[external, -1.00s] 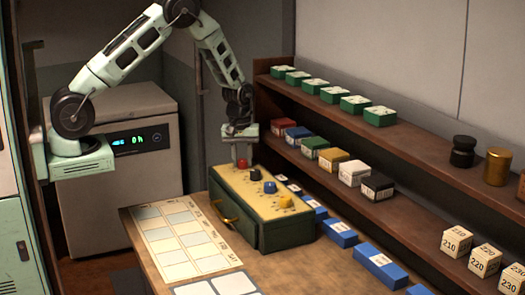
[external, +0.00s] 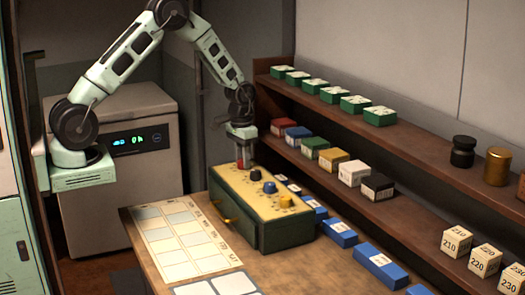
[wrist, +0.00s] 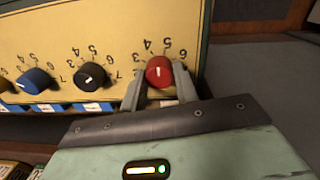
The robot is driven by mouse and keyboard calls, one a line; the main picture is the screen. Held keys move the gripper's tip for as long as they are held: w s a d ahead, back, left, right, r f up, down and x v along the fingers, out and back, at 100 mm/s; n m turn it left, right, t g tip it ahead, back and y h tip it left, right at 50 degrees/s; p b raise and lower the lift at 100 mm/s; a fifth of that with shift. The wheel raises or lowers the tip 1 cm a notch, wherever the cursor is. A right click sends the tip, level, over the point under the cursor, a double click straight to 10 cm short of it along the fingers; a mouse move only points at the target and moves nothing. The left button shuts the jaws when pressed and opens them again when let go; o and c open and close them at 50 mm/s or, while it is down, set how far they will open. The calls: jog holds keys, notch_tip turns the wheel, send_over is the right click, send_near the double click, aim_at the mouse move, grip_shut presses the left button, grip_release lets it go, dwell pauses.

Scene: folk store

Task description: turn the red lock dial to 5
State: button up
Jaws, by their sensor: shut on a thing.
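The red lock dial (wrist: 159,71) is at the right end of a row of dials on the yellow top face of a green box (external: 282,229). In the external view the red dial (external: 241,164) sits under my gripper (external: 242,157). In the wrist view my gripper (wrist: 159,82) has one finger on each side of the red dial and is shut on it. The dial's white pointer mark points roughly up, towards the 4 and 5 printed above it; I cannot tell exactly which it meets.
Black (wrist: 89,76) and blue (wrist: 34,80) dials are beside the red one. A yellow dial (external: 287,201) is at the box's near end. A paper chart (external: 185,240) lies left of the box. Shelves (external: 330,170) with small boxes stand close on the right.

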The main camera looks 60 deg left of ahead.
jog(key=shift+m, duration=1.5)
jog(key=o, duration=1)
jog(key=r+b, duration=0.1)
jog(key=r, duration=0.4)
jog(key=r+b, duration=0.1)
jog(key=r, duration=0.5)
jog(key=r+b, duration=0.1)
jog(key=r, duration=0.5)
jog(key=shift+w+a+r, duration=0.1)
jog(key=shift+a+r, duration=0.15)
jog(key=shift+a, duration=0.1)
